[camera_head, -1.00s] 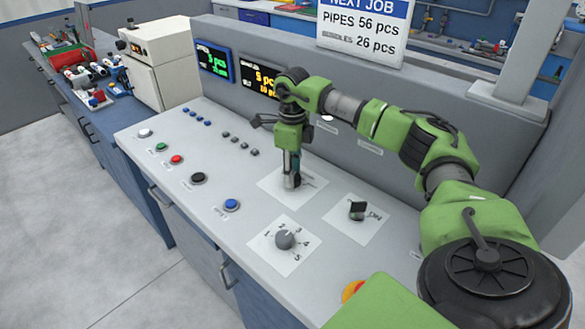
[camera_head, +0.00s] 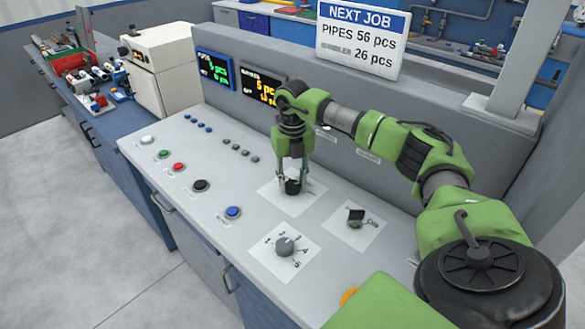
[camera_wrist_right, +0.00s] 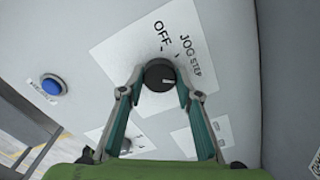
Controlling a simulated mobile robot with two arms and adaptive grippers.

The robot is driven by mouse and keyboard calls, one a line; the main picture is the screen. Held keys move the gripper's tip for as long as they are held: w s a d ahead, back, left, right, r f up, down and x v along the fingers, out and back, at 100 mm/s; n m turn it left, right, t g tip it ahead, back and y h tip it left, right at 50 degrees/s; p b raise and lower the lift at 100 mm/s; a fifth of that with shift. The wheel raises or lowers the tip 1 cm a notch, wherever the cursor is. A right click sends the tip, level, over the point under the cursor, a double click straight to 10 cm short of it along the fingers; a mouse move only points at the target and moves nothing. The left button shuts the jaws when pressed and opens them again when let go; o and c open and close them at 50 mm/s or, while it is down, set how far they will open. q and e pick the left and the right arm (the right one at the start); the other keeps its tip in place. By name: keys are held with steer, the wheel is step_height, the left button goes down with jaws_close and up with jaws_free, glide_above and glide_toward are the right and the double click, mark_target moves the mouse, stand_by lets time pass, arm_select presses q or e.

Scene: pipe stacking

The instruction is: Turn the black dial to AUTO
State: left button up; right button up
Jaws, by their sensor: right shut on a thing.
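The black dial (camera_wrist_right: 159,73) sits on a white plate (camera_wrist_right: 125,48) marked OFF, JOG and STEP; no AUTO label can be read. A pale mark on the dial points toward the right in the right wrist view. My right gripper (camera_wrist_right: 160,92) points down at the panel and is shut on the dial, one finger on each side. In the head view, the dial (camera_head: 293,187) shows dark between the fingertips of the right gripper (camera_head: 292,180), and the arm and fingers cover part of its plate. My left gripper is not in view.
A grey numbered dial (camera_head: 285,246) and a black switch (camera_head: 356,215) stand on nearby plates. A blue button (camera_head: 233,212) and several other buttons line the panel to the left. Displays (camera_head: 262,86) hang on the upright wall behind.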

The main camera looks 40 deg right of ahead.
mark_target(292, 183)
steer(key=m+p, duration=0.1)
steer(key=m, duration=0.4)
stand_by(0.6)
steer(key=o, duration=1.1)
step_height(292, 183, up, 12)
stand_by(0.4)
